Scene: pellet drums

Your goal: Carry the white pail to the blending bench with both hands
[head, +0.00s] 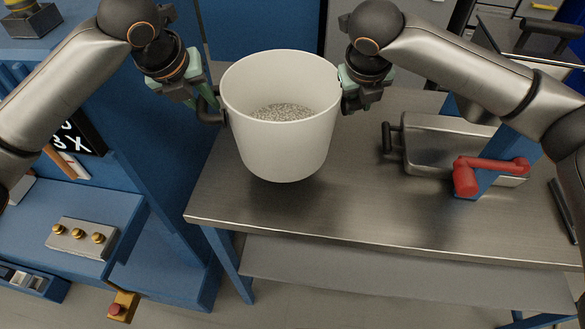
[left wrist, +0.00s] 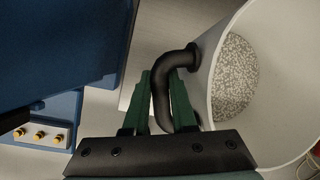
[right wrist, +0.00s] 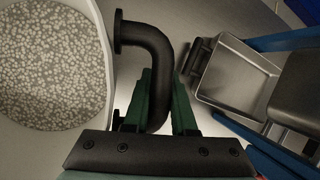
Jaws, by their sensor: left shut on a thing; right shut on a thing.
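The white pail (head: 285,145) is upright over the left part of the steel-topped bench (head: 350,215), with grey speckled pellets (head: 282,112) inside. A shadow lies under it; I cannot tell for sure whether its base touches the top. My left gripper (head: 205,100) is shut on the pail's dark left handle, seen in the left wrist view (left wrist: 172,88). My right gripper (head: 352,93) is shut on the right handle, seen in the right wrist view (right wrist: 155,65). The pellets look fairly level in both wrist views.
A steel tray with a handle (head: 430,150) and a blue stand with a red crank (head: 468,178) occupy the bench's right side. Blue machinery with brass knobs (head: 77,233) stands to the left. The bench front (head: 330,210) is clear.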

